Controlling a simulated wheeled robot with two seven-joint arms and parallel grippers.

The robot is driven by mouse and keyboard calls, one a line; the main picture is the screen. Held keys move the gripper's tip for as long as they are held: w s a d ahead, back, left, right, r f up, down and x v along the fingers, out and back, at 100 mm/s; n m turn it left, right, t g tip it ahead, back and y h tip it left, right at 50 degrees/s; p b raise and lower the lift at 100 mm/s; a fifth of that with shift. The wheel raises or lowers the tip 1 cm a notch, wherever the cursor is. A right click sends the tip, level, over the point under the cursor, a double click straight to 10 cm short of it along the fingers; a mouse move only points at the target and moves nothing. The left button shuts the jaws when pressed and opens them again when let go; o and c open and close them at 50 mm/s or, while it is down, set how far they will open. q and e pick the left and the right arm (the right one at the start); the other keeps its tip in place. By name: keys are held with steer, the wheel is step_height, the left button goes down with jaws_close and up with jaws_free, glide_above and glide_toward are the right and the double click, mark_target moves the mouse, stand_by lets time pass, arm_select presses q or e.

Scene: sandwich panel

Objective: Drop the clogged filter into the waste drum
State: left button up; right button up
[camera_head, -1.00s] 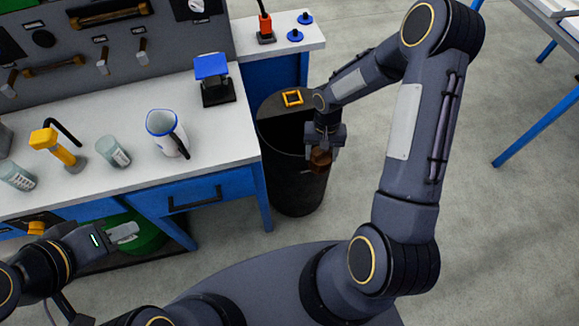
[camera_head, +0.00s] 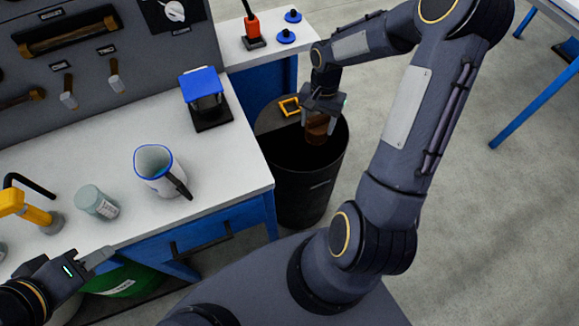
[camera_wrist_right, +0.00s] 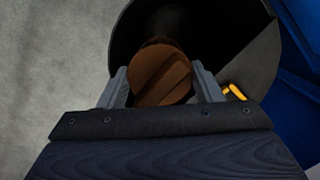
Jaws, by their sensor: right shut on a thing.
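The clogged filter (camera_head: 318,128) is a brown cylinder. My right gripper (camera_head: 318,118) is shut on it and holds it over the open mouth of the dark waste drum (camera_head: 300,195). In the right wrist view the filter's round end (camera_wrist_right: 162,75) sits between both fingers, with the drum's dark inside (camera_wrist_right: 195,25) beyond it. A half lid with a yellow handle (camera_head: 289,107) covers the far part of the drum. My left gripper (camera_head: 100,260) is low at the left, beside the bench front; its finger gap does not show clearly.
The white bench (camera_head: 225,165) left of the drum holds a jug (camera_head: 155,170), a jar (camera_head: 97,203) and a blue-topped device (camera_head: 203,95). A blue side cabinet (camera_head: 265,85) stands behind the drum. The floor to the right is clear near the drum.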

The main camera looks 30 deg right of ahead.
steer(key=shift+w+f, duration=0.1)
steer(key=shift+f, duration=0.05)
steer(key=shift+f+b, duration=0.25)
steer(key=shift+b, duration=0.05)
step_height(320, 180, down, 5)
steer(key=b, duration=0.4)
steer(key=shift+f, duration=0.1)
steer(key=o, duration=1.1)
steer(key=r, duration=0.2)
steer(key=r+p, duration=0.1)
steer(key=r, duration=0.4)
steer(key=shift+w+d, duration=0.25)
steer(key=shift+d, duration=0.15)
steer(key=shift+r+p, duration=0.3)
steer(key=shift+r, duration=0.15)
